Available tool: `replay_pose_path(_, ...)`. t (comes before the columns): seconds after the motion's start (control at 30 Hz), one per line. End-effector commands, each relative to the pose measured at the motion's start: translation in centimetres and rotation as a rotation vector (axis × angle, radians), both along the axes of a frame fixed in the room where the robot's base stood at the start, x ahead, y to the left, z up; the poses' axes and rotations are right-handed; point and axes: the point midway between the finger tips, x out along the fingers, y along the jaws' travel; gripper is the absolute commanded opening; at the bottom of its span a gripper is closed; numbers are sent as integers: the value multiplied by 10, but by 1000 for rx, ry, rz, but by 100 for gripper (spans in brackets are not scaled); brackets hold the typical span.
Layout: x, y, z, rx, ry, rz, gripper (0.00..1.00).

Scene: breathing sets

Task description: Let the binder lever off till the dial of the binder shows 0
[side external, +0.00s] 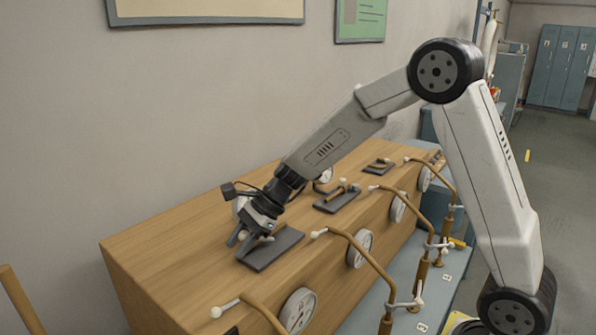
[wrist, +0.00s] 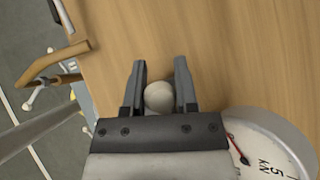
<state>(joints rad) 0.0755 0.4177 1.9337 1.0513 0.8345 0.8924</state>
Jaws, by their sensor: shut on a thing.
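My gripper (side external: 243,241) reaches down to the wooden bench top, over a dark base plate (side external: 276,251). In the wrist view, my gripper (wrist: 159,88) is shut on a pale round knob (wrist: 159,97), which I take to be the end of the binder lever. The rest of the lever is hidden by the gripper. A round white dial (wrist: 275,143) marked kN sits at lower right in the wrist view, with a red needle and a "5" showing. It is cut off by the frame and partly covered by the gripper, so its reading cannot be told.
The wooden bench (side external: 165,255) carries other dark plates with levers, such as one (side external: 338,201) farther back. Several round gauges, one here (side external: 360,248), line its front face. Bent brass pipes with white knobs (side external: 319,233) rise along that side. Bare wood lies left of my gripper.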

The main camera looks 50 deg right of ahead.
Motion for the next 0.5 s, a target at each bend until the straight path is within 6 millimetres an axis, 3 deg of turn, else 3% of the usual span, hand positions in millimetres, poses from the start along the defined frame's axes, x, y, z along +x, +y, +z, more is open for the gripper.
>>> replay_pose_path(0.5, 0, 3, -7, -68, 3, -1, 0)
